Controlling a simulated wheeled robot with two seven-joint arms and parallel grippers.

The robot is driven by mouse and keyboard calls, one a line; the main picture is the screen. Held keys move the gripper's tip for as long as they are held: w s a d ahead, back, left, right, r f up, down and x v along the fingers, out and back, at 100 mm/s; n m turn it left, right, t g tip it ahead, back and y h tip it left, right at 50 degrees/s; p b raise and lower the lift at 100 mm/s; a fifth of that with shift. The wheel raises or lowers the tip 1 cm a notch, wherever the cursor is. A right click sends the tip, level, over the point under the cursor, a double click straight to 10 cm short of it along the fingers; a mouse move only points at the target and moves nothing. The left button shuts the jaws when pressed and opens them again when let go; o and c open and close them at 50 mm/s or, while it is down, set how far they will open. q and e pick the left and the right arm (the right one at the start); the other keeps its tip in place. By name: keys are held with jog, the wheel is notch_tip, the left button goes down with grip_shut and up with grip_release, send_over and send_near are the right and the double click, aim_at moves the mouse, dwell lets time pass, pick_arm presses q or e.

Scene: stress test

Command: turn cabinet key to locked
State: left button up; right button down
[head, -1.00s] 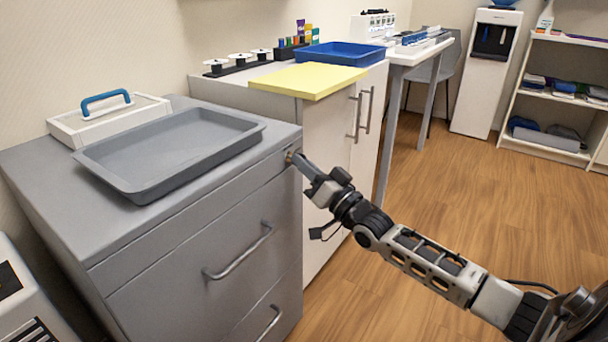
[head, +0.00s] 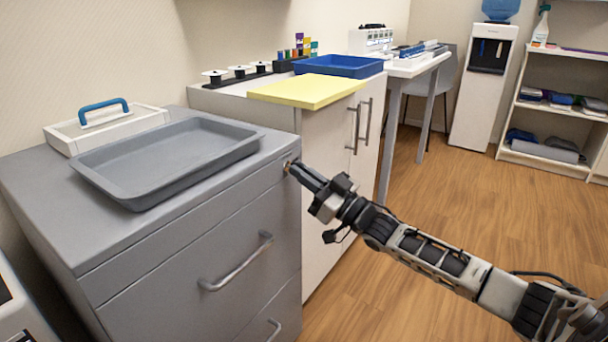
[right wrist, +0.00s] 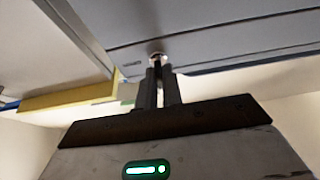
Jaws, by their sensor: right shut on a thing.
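The grey drawer cabinet (head: 190,265) stands at the left in the head view, with its key lock (head: 287,165) near the top right corner of its front. My right gripper (head: 292,168) reaches that lock, its fingers closed at the key. In the right wrist view the two fingertips (right wrist: 158,70) meet at the round metal lock (right wrist: 158,57) on the cabinet front (right wrist: 215,45). The key itself is mostly hidden between the fingers, so its angle cannot be read. My left gripper is not in view.
A grey tray (head: 85,172) and a white box with a blue handle (head: 62,137) sit on the cabinet top. A white cabinet (head: 325,175) with a yellow board (head: 305,91) and a blue tray (head: 340,65) stands to the right. Wooden floor (head: 460,200) is clear at the right.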

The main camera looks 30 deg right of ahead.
jog(key=c, duration=1.6)
grip_release()
jog(key=shift+o, duration=0.2)
